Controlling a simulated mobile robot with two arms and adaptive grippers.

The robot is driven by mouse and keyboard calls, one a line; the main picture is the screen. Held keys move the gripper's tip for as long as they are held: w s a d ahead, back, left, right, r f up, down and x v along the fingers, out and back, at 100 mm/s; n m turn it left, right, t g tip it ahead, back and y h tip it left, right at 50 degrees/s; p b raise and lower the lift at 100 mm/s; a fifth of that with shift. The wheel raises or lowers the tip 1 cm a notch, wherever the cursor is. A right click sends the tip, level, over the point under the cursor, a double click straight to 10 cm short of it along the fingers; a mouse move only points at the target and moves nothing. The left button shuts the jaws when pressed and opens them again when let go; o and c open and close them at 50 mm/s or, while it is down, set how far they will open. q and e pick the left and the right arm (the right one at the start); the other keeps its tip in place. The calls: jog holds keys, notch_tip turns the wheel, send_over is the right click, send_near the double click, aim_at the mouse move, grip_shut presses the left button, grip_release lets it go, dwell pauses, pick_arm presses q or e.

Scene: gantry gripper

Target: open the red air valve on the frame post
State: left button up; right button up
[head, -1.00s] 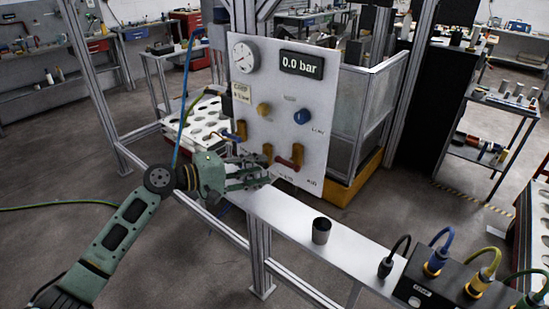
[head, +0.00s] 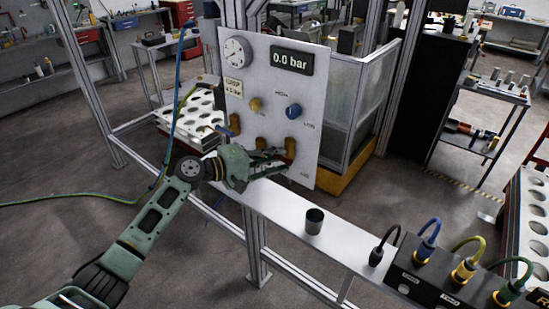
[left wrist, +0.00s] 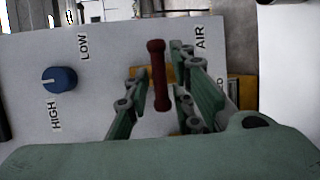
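The red air valve handle (left wrist: 158,78) shows in the left wrist view as a red bar, close to upright in the picture, near the AIR label on the white panel (head: 236,90). My left gripper (left wrist: 160,62) is open, with one finger on each side of the red bar and small gaps visible. The yellow valve body (left wrist: 240,90) shows partly behind the right finger. My right gripper is not in view.
The panel carries a round gauge (head: 237,51), a display (head: 291,60) reading 0.0 bar, a yellow knob (head: 255,104) and a blue knob (head: 293,111). Below, a dark cup (head: 314,221) stands on the metal shelf (head: 280,205). A black box with cables (head: 440,275) is at right.

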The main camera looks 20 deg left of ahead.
pick_arm(q)
grip_shut()
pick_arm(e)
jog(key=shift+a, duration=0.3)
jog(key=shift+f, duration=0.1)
pick_arm(q)
jog(key=shift+s+d+f+n+t+h+b, duration=0.15)
jog(key=shift+n+t+b, duration=1.25)
jog(key=shift+n, duration=1.8)
jog(key=shift+w+f+n+t+h+b, duration=0.1)
jog(key=shift+n+t+b, duration=1.3)
jog(key=shift+n, duration=1.8)
jog(key=shift+s+d+f+n+t+h+b, duration=0.15)
jog(key=shift+n+t+b, duration=1.25)
jog(key=shift+n, duration=1.8)
pick_arm(e)
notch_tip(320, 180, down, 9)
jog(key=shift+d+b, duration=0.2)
jog(key=shift+b, duration=0.15)
pick_arm(q)
jog(key=shift+w+a+n+g+y, duration=0.1)
jog(key=shift+n+g+y, duration=0.2)
jog(key=shift+o, duration=1.6)
grip_release()
jog(key=shift+f, duration=0.1)
